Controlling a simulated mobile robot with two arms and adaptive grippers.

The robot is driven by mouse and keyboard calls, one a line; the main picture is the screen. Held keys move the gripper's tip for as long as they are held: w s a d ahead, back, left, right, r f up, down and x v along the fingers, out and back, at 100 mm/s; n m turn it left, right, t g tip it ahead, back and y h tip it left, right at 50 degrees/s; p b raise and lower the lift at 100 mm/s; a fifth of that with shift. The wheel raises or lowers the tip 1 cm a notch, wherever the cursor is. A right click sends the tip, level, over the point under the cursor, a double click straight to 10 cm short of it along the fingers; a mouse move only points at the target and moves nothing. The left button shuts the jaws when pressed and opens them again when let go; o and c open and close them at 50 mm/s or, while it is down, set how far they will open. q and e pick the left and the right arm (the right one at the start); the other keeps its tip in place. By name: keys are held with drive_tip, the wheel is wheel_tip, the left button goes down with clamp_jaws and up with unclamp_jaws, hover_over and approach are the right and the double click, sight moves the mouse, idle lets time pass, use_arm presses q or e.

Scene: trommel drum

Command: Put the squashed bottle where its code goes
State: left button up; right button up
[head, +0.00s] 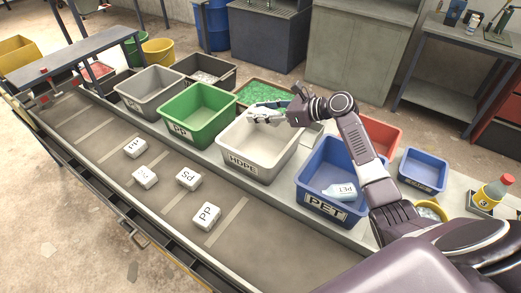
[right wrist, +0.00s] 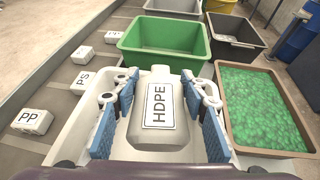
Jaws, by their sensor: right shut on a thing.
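In the head view my right gripper (head: 266,114) is over the far part of the cream HDPE bin (head: 240,160), and the bottle is hard to make out there. The blue PET bin (head: 318,203) stands to the right of the HDPE bin and holds a pale blue bottle (head: 341,191) marked PET. The green PP bin (head: 187,131) stands to its left. My left gripper is not in view.
A grey bin (head: 138,102) stands left of the green one. A tray of green granules (right wrist: 262,108) lies behind the bins. Several labelled white blocks, one reading PP (head: 206,215), lie on the conveyor (head: 190,237) in front.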

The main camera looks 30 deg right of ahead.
drive_tip(key=o, duration=0.9)
drive_tip(key=shift+o, duration=0.2)
drive_tip(key=v, duration=1.2)
